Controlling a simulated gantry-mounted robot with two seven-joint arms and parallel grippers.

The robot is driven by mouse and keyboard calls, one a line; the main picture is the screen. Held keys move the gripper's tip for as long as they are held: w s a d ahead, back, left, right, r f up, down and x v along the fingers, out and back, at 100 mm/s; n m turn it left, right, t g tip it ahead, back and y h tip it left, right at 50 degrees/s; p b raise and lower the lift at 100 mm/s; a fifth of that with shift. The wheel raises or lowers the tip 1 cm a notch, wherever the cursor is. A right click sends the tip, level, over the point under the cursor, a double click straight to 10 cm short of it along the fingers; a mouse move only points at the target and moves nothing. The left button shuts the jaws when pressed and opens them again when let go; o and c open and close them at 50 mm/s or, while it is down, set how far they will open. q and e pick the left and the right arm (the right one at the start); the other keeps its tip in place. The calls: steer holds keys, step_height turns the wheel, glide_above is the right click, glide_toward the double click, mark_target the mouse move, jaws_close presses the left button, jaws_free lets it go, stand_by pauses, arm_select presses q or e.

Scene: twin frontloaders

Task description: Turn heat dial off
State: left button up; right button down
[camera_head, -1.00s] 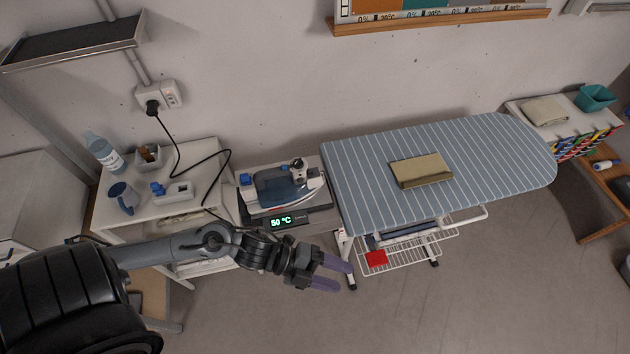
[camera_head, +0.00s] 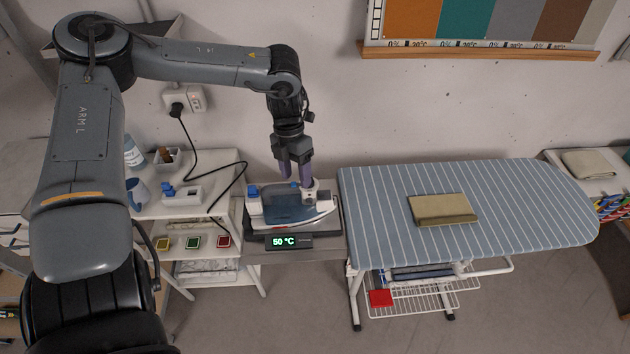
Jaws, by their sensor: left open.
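The iron (camera_head: 283,211), with a blue tank and white body, rests on its dark base station at the left end of the ironing board. A green display (camera_head: 284,241) on the front of the base reads 50 °C. A dial-like part (camera_head: 311,196) shows at the right top of the iron. My left gripper (camera_head: 295,173) points straight down just above the iron's top, near this part. Its purple fingers are open, one on each side of a narrow gap; I cannot tell whether they touch the iron. My right gripper is not in view.
The striped ironing board (camera_head: 375,205) carries a folded beige cloth (camera_head: 442,209). A white side table (camera_head: 215,206) left of the iron holds a bottle, a mug (camera_head: 138,192) and small boxes. A black power cord (camera_head: 199,163) runs from the wall socket (camera_head: 194,98) to the iron.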

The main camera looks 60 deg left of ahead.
arm_select(q)
steer(key=w+r+m+y+b, duration=0.1)
steer(key=w+r+y, duration=0.25)
steer(key=r, duration=0.25)
steer(key=shift+t+h, duration=0.3)
steer(key=shift+h, duration=0.05)
steer(key=f, duration=0.3)
steer(key=f+p, duration=0.1)
steer(key=f, duration=0.3)
steer(key=a+f, duration=0.1)
steer(key=f, duration=0.3)
steer(key=shift+w+p, duration=0.35)
